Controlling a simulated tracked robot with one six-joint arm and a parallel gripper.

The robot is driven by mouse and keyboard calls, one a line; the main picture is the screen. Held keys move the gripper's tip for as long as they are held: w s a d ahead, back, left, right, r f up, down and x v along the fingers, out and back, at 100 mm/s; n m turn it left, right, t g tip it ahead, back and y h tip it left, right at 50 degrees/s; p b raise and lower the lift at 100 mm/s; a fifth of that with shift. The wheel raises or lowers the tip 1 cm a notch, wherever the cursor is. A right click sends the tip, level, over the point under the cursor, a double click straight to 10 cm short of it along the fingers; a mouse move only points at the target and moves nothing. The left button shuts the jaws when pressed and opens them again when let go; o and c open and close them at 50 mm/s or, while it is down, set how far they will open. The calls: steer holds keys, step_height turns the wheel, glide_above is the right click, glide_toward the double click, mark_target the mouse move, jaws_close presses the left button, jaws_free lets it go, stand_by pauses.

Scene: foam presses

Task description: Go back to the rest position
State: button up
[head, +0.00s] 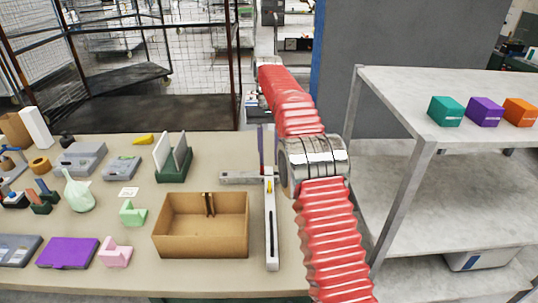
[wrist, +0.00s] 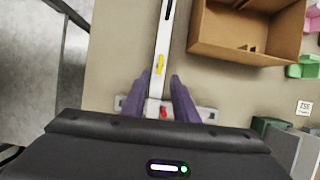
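My gripper (wrist: 158,86) shows in the wrist view with its two purple fingers spread apart and nothing held between them. The fingers point over the crossbar end of a pale T-shaped tool (head: 271,225) with a yellow slider, which also shows in the wrist view (wrist: 164,45). A small red part lies on the tool between the fingers. I cannot tell whether the fingers touch the tool. In the head view my red-sleeved arm reaches forward along the table's right edge, and a purple finger (head: 261,140) shows near the table's far right corner.
An open cardboard box (head: 200,252) stands just left of the tool. The table (head: 220,278) also holds a green rack (head: 174,170), grey cases and small parts on the left. A shelf (head: 440,150) with teal, purple and orange boxes stands right of my arm.

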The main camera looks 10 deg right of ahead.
steer(key=shift+r, duration=0.1)
stand_by(0.3)
steer(key=s+r+n+t, duration=0.1)
steer(key=s+r+t, duration=0.2)
steer(key=s+r, duration=0.4)
steer(key=s+r+t, duration=0.2)
steer(key=s+r, duration=0.3)
steer(key=s, duration=0.5)
steer(key=s+f+t, duration=0.2)
steer(key=s+f, duration=0.2)
steer(key=s, duration=0.5)
steer(key=s+f+n+t, duration=0.1)
steer(key=s+f+t, duration=0.2)
steer(key=s, duration=0.7)
steer(key=shift+s+a+f+h, duration=0.25)
steer(key=shift+a+f+h, duration=0.15)
steer(key=shift+a+f, duration=0.1)
